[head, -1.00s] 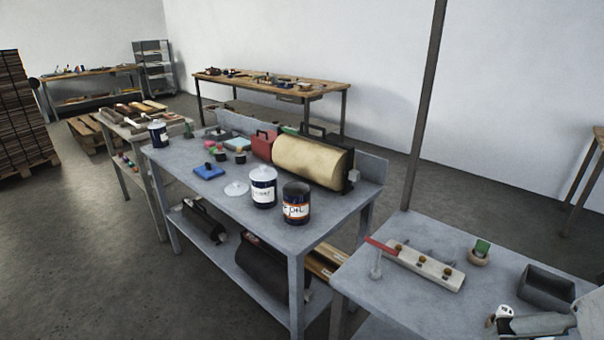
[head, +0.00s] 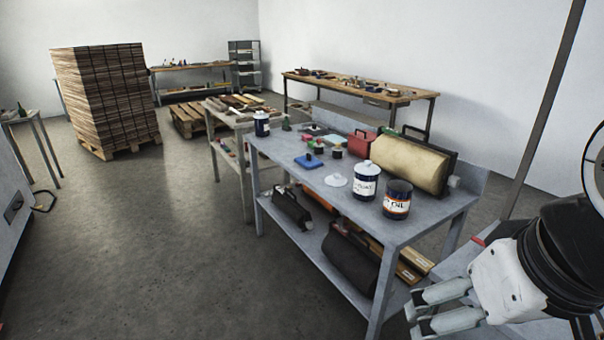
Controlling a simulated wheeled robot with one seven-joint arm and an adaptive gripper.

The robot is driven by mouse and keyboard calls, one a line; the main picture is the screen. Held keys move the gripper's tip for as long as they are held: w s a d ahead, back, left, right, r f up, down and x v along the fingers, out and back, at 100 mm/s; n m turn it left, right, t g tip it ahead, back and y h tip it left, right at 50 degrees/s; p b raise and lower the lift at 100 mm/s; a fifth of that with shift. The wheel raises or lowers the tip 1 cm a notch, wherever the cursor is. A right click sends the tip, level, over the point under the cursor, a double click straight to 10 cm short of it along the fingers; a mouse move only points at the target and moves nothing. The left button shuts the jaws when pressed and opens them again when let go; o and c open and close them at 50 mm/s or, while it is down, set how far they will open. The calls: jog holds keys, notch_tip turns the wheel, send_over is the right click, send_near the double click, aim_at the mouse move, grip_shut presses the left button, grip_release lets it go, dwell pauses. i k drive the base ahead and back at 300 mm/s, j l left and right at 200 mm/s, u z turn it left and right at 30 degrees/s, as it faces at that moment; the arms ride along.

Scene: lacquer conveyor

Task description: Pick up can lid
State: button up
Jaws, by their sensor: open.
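A white can lid (head: 336,180) lies flat on the grey metal table (head: 300,187), left of two cans. The white-labelled can (head: 366,184) stands just right of it and has a pale top. The can with an orange-banded label (head: 397,203) stands nearer and looks open. My gripper (head: 422,318) is at the lower right, in front of the table and well apart from the lid. Its two pale fingers are spread, with nothing between them.
A blue block (head: 308,161), small colored pots and a tan roller (head: 408,163) share the table. Dark rollers lie on its lower shelf. A dark post (head: 545,105) stands at right. A pallet stack (head: 105,100) is far left. The floor (head: 170,250) left of the table is clear.

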aim_at(335, 179)
jog(key=i+j+z, duration=0.2)
jog(key=i+j, duration=0.25)
jog(key=i+j+z, duration=0.2)
jog(key=i+j, duration=0.3)
jog(key=i, duration=0.15)
jog(key=i+j+z, duration=0.2)
jog(key=i+j, duration=0.3)
jog(key=i+j+z, duration=0.2)
jog(key=i+j, duration=0.25)
jog(key=j, duration=0.35)
